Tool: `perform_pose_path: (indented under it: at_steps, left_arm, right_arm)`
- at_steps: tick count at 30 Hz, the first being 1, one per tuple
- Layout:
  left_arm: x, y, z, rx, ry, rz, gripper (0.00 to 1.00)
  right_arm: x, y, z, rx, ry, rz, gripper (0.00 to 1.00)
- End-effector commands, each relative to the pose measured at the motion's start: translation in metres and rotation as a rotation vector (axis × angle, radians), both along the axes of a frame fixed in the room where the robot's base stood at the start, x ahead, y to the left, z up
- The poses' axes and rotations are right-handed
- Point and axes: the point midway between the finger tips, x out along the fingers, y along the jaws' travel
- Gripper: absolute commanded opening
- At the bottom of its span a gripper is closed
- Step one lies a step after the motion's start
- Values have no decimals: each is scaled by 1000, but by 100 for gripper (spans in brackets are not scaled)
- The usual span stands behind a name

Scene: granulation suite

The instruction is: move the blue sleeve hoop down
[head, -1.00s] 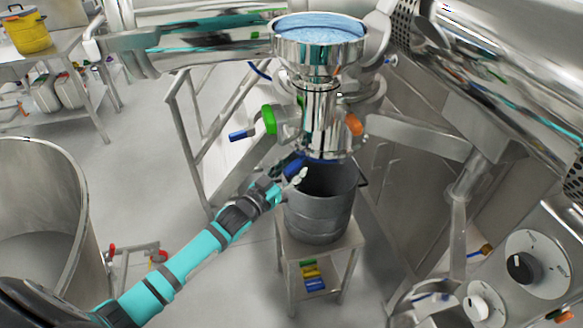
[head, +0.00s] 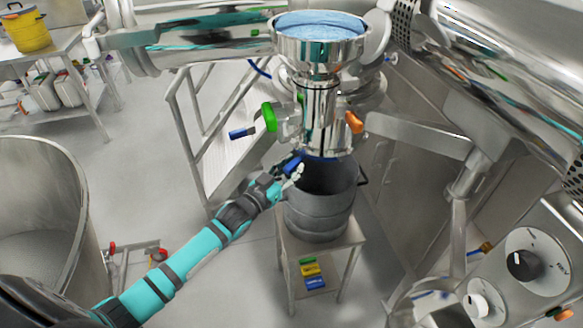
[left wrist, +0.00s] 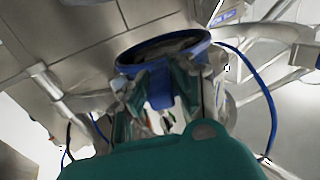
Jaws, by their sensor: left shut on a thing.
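The blue sleeve hoop (head: 327,156) is a ring around the lower end of the shiny metal outlet, just above the mouth of a steel bucket (head: 318,218). Its blue tab (head: 291,162) sticks out to the left. My left gripper (head: 294,170) is shut on this tab, from the left. In the left wrist view the hoop (left wrist: 133,67) shows from below, with the tab (left wrist: 160,92) between the fingers (left wrist: 165,98). The inside of the ring is dark there. My right gripper is not in view.
The bucket stands on a small steel stand (head: 345,245) with coloured blocks on its lower shelf. A green-handled clamp (head: 269,117) and an orange knob (head: 354,123) flank the outlet. A large open vessel (head: 45,215) is at the left, a dial panel (head: 525,265) at the right.

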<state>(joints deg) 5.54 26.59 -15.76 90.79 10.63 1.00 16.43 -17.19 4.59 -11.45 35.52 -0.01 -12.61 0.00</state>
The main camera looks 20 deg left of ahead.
Motion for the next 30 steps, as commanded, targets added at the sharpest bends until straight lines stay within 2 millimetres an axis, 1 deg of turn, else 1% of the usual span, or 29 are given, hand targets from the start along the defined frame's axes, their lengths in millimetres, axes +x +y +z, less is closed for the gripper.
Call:
perform_pose_path:
  at_steps: [5, 6, 9, 12, 16, 25, 26, 30]
  left_arm:
    - [0, 0, -45, 0, 5, 0, 0]
    - [0, 0, -57, 1, 6, 1, 0]
    - [0, 0, -82, 2, 6, 1, 0]
    - [0, 0, -98, 1, 5, 1, 0]
    - [0, 0, -106, 1, 4, 1, 0]
    - [-1, 0, -107, 2, 9, 1, 0]
    - [-1, 0, -107, 3, 10, 1, 24]
    - [-1, 0, -106, 2, 7, 0, 43]
  right_arm:
    - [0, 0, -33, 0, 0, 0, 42]
    - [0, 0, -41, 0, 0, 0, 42]
    - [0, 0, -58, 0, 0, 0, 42]
    - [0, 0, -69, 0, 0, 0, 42]
    - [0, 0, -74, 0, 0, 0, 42]
    - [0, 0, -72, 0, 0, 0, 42]
    - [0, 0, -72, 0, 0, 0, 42]
    - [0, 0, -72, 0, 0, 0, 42]
